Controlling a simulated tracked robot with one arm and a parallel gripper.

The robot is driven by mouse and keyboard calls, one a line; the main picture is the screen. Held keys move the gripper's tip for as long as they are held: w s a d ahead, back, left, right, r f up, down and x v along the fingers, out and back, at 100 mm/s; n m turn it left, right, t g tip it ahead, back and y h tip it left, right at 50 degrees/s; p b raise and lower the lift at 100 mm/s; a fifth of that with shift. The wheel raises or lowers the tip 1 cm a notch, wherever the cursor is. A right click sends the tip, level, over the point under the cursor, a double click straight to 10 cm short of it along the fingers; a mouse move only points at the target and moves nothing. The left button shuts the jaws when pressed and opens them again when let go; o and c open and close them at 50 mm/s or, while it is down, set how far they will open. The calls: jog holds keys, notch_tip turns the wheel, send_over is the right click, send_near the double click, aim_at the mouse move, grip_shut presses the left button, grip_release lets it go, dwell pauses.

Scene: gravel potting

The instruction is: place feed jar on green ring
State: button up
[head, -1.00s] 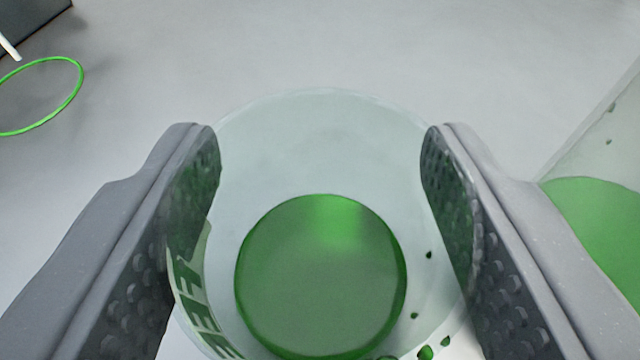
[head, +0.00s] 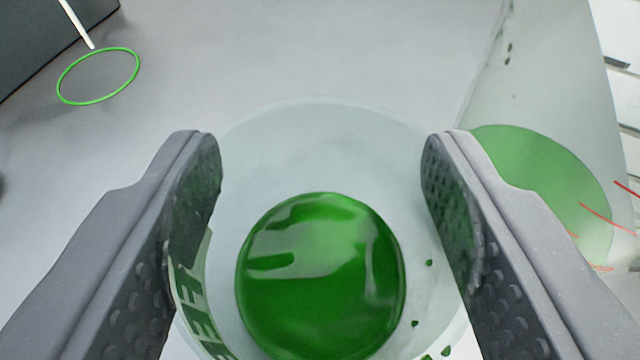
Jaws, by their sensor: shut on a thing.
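The feed jar (head: 320,130) is a clear round vessel with green liquid at its bottom and partly readable lettering on its left wall. My gripper (head: 320,165) is shut on the jar, one padded finger on each side of its wall. The jar's lower front is cut off by the picture's bottom edge. The green ring (head: 61,84) is a thin loop on the grey floor at the upper left, apart from the jar and farther away.
A larger clear container (head: 540,60) with green contents stands close on the right, with red marks on it. A dark box (head: 40,35) and a white rod (head: 77,24) are at the upper left, the rod ending near the ring. Grey floor between jar and ring is clear.

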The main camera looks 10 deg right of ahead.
jog(key=s+a+r+p, duration=0.1)
jog(key=s+a, duration=0.1)
jog(key=s, duration=0.7)
jog(key=shift+a+p, duration=0.15)
jog(key=shift+p, duration=0.15)
jog(key=shift+s, duration=0.2)
dwell(1.9)
